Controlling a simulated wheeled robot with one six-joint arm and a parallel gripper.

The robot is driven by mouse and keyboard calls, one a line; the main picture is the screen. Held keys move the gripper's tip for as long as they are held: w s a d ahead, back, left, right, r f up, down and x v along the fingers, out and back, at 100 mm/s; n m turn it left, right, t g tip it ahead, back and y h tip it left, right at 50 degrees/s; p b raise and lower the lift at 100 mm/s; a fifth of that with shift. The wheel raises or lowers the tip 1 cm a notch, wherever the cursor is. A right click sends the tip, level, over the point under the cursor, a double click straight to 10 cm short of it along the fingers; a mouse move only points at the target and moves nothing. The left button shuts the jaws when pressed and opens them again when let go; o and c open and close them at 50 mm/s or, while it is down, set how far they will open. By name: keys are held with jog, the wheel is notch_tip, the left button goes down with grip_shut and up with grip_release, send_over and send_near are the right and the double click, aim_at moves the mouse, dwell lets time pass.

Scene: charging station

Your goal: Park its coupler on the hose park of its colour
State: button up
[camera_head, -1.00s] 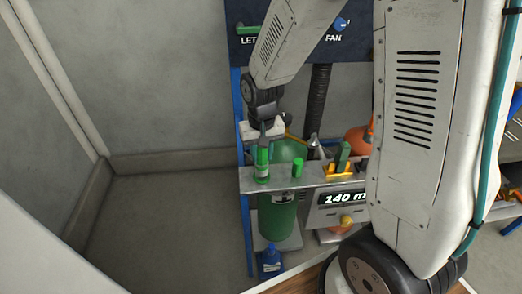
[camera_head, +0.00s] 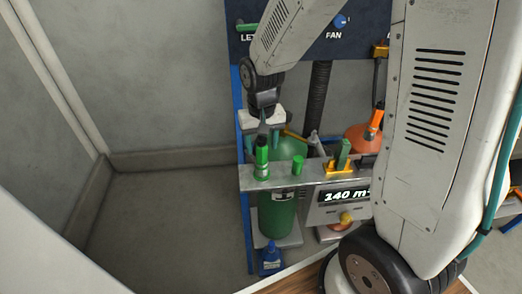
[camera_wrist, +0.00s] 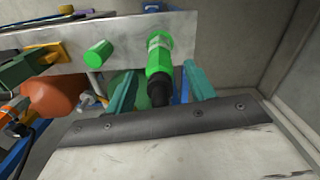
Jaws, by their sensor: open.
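The green coupler (camera_head: 262,160), with a pale band and dark top end, stands upright at the left end of a metal shelf; it also shows in the wrist view (camera_wrist: 159,55). What it sits on is hidden. My gripper (camera_head: 265,137) is open just above the coupler's top in the head view. In the wrist view its teal fingers (camera_wrist: 160,78) are spread on either side of the coupler's dark end, with gaps and no contact visible. A short green peg (camera_head: 298,166) stands bare on the shelf, right of the coupler; it also shows in the wrist view (camera_wrist: 98,52).
The metal shelf (camera_head: 318,170) also carries a yellow bracket with a green block (camera_head: 342,155). An orange-handled tool (camera_head: 374,124) hangs right. The floor at left is clear.

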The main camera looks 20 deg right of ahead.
notch_tip(320, 180, up, 4)
jog(key=shift+r, duration=0.1)
dwell(0.5)
jog(key=s+d+r+n, duration=0.1)
jog(key=s+r, duration=0.6)
jog(key=s, duration=0.4)
jog(key=s+d+r+t, duration=0.1)
jog(key=s+d+r, duration=0.1)
jog(key=s+r, duration=0.5)
jog(key=s, duration=0.4)
jog(key=shift+n, duration=0.4)
